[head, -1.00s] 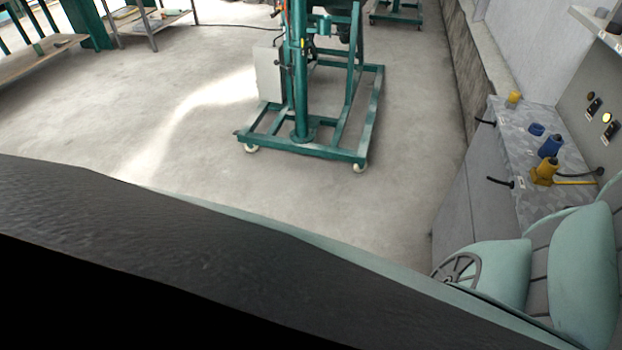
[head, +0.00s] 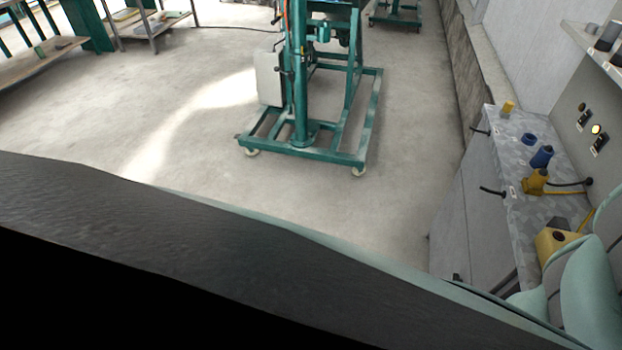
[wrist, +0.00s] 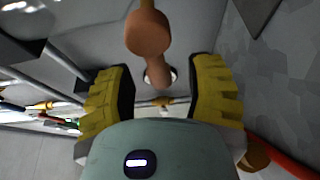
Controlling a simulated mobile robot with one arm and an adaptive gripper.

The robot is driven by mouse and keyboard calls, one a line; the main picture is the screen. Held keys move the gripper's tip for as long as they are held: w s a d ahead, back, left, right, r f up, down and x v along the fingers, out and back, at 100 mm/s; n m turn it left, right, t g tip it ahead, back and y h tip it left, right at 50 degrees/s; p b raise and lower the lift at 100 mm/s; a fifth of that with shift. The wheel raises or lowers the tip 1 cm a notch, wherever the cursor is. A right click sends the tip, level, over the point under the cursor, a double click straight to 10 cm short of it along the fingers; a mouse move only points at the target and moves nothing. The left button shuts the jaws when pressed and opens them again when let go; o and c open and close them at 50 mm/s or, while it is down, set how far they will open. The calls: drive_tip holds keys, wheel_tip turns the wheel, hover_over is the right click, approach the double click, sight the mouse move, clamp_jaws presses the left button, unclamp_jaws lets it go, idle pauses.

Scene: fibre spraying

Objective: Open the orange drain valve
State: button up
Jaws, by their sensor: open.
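In the wrist view, an orange-brown knobbed handle (wrist: 148,33) stands ahead of my gripper, with a second rounded orange-brown part (wrist: 157,73) below it against a grey panel. These look like the orange drain valve, but I cannot be sure. My gripper (wrist: 160,72) is open, with its yellow, black-padded fingers on either side of the lower part. I see no contact with the fingers. My gripper cannot be made out in the head view.
A red-orange hose (wrist: 285,152) curves at lower right in the wrist view. A green wheeled frame (head: 345,158) stands on open floor.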

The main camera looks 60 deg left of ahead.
drive_tip(key=shift+w+d, duration=0.15)
drive_tip(key=shift+w, duration=0.05)
drive_tip(key=shift+c, duration=0.2)
drive_tip(key=shift+s, duration=0.1)
clamp_jaws()
